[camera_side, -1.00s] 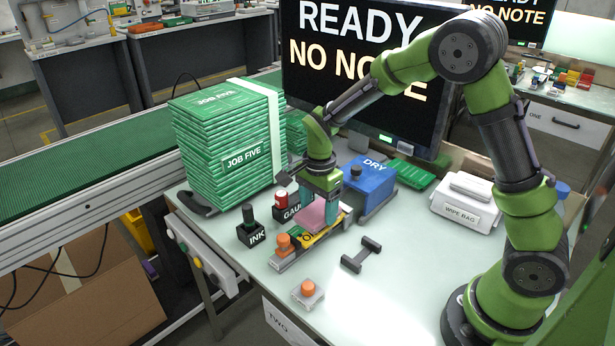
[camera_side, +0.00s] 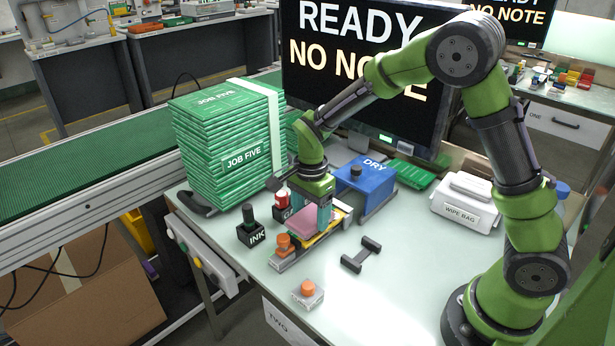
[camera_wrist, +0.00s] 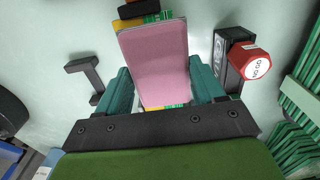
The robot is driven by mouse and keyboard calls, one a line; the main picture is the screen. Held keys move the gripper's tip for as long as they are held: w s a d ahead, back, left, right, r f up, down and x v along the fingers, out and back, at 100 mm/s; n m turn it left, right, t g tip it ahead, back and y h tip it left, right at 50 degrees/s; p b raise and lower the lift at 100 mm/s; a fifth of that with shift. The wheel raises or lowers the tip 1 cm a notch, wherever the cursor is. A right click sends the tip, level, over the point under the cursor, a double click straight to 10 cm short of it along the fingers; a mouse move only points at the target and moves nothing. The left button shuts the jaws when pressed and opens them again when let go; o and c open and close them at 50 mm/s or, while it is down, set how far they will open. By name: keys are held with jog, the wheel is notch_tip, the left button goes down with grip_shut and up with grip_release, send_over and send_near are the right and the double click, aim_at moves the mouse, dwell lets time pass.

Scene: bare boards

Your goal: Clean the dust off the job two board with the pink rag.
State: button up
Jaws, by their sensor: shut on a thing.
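My gripper (camera_side: 312,212) is shut on the pink rag (camera_side: 297,223), low over a fixture on the pale bench. In the wrist view the rag (camera_wrist: 155,55) is a flat pink pad between my two teal fingers (camera_wrist: 162,88). A green and yellow board (camera_side: 322,232) lies in the fixture under the rag, and most of it is hidden. Its edges (camera_wrist: 167,15) show past the rag in the wrist view. The rag seems to be on the board, but contact is not clear. No board number or dust can be made out.
An orange knob (camera_side: 284,242) stands at the fixture's near end. An INK block (camera_side: 250,235) and a red-topped gauge (camera_side: 281,197) stand left, a blue DRY box (camera_side: 367,184) behind.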

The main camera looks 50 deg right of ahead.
jog(key=shift+r, duration=3.5)
